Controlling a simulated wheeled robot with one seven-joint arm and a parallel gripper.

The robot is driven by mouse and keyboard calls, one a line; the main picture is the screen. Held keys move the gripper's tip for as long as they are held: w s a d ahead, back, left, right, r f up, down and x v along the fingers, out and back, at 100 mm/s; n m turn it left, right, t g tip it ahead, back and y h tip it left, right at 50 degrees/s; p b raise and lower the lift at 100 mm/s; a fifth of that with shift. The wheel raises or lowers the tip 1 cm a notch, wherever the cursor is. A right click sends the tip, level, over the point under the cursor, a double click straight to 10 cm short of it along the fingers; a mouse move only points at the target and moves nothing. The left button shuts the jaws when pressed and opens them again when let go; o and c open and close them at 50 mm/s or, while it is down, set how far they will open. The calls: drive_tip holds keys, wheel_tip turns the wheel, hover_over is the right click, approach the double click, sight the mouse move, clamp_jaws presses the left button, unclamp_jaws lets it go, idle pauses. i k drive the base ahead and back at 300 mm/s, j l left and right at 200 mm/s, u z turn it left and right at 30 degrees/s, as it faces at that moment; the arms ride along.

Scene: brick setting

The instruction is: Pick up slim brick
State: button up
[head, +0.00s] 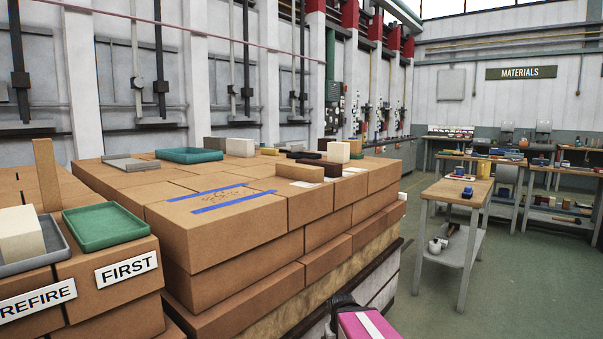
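Several bricks lie on the stack of brown cartons; I cannot tell for sure which is the slim brick. A long, thin brown brick (299,172) lies flat near the right front of the carton top. A dark brown brick (320,166) lies right behind it, partly hidden. A slim tan brick (46,175) stands upright at the far left, behind the trays. A cream block (338,152) stands at the right. My gripper's fingers are not in view; a pink and white part at the bottom edge seems to be my arm.
Blue tape (232,198) marks a patch on the carton top (150,190). A teal tray (189,155) and grey plate (130,164) lie behind. A green tray (104,227) and grey tray (40,252) holding a pale block sit left. A workbench (462,191) stands right, with open floor around.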

sight(314, 175)
drive_tip(key=l, duration=0.85)
drive_tip(key=i+l+z, duration=0.15)
drive_tip(key=l, duration=0.7)
